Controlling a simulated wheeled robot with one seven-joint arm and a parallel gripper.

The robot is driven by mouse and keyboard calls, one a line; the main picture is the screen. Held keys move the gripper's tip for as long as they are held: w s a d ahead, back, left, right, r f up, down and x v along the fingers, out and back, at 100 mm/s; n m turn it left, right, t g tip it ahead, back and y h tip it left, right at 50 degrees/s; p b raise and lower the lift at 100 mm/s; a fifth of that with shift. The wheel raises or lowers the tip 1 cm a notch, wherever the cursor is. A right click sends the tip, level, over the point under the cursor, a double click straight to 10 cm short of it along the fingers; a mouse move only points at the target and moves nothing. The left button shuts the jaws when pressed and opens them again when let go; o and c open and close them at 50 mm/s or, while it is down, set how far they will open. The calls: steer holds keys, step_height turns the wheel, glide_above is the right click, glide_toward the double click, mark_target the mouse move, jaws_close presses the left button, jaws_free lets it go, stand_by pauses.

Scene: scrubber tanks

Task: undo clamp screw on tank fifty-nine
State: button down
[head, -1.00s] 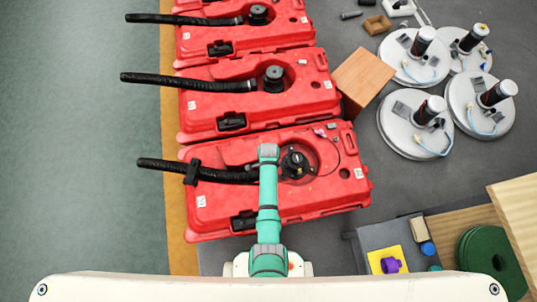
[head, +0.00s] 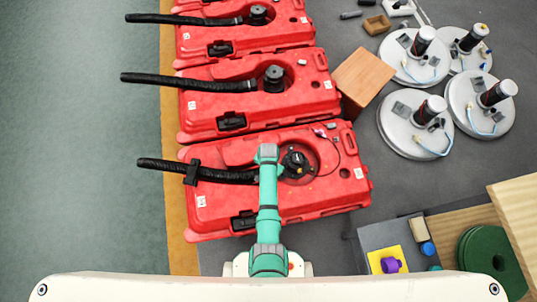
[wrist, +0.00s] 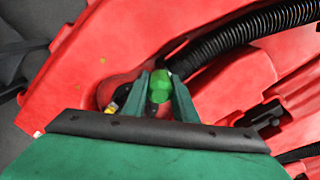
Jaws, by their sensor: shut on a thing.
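The nearest red tank (head: 330,190) lies below the other red tanks in the head view; I cannot read its number. A black hose (head: 225,175) runs left from its round recess, where a black fitting (head: 295,163) sits. In the wrist view a bright green knob (wrist: 159,90), seemingly the clamp screw, is beside the hose end (wrist: 185,62). My gripper (wrist: 159,78) is shut on this knob, one dark green finger on each side. The screw's shank and clamp band are mostly hidden. In the head view my arm covers the gripper and the knob.
Two more red tanks (head: 255,95) with hoses lie beyond. A wooden block (head: 363,78) touches the tank row's right side. Several white discs (head: 408,140) stand on the grey surface at right. A grey tray with a yellow pad (head: 375,262) is at lower right. Open floor (head: 80,120) is left.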

steer(key=shift+n, duration=1.2)
steer(key=n, duration=0.2)
steer(key=shift+n, duration=0.4)
steer(key=shift+r+m, duration=0.1)
steer(key=shift+m, duration=0.7)
steer(key=shift+r, duration=2.45)
